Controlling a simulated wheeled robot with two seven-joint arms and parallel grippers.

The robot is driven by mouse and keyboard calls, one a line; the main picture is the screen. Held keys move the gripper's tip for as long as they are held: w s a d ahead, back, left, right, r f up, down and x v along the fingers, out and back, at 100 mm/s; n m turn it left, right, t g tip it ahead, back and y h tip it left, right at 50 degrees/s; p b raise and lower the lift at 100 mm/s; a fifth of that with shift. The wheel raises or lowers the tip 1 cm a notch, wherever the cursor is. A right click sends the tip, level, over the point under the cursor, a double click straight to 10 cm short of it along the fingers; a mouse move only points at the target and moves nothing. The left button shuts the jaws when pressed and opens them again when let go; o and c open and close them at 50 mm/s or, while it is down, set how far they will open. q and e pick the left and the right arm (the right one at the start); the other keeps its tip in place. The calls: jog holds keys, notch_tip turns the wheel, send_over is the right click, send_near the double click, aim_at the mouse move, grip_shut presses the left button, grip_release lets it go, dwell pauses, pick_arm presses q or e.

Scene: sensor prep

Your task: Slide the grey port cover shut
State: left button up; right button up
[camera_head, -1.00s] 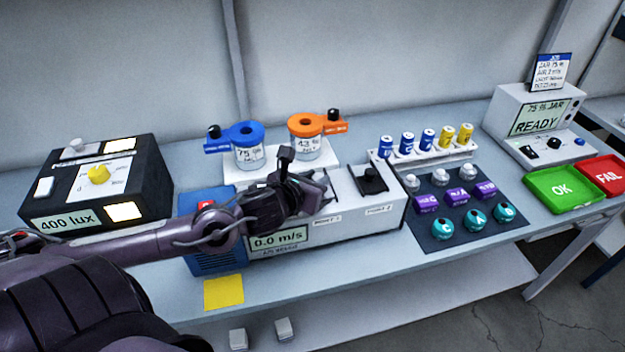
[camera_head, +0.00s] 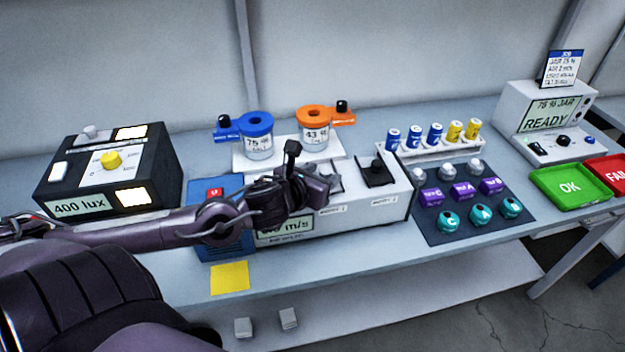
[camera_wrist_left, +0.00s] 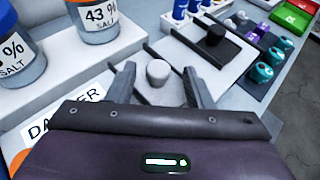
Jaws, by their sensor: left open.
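The grey port cover shows by its light grey knob (camera_wrist_left: 158,72) in the left wrist view, on top of the white flow box (camera_head: 350,207). How far the cover lies over its port I cannot tell. My left gripper (camera_head: 328,186) is over the box top in the head view and hides most of this cover. In the left wrist view my left gripper (camera_wrist_left: 160,88) is open, one finger on each side of the grey knob; contact is not clear. A black cover (camera_head: 377,173) with a black knob (camera_wrist_left: 215,36) sits to the right. My right gripper is not in view.
A blue-lidded jar (camera_head: 258,148) and an orange-lidded jar (camera_head: 314,137) stand behind the box. A black lux box (camera_head: 105,180) is at left. A dark mat (camera_head: 440,232) with several small parts and a vial rack (camera_head: 440,150) are at right.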

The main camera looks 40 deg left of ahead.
pick_arm(q)
jog(key=v, duration=0.5)
jog(key=shift+s+d, duration=0.25)
jog(key=shift+s, duration=0.05)
jog(key=shift+s+r, duration=0.4)
jog(key=shift+s, duration=0.25)
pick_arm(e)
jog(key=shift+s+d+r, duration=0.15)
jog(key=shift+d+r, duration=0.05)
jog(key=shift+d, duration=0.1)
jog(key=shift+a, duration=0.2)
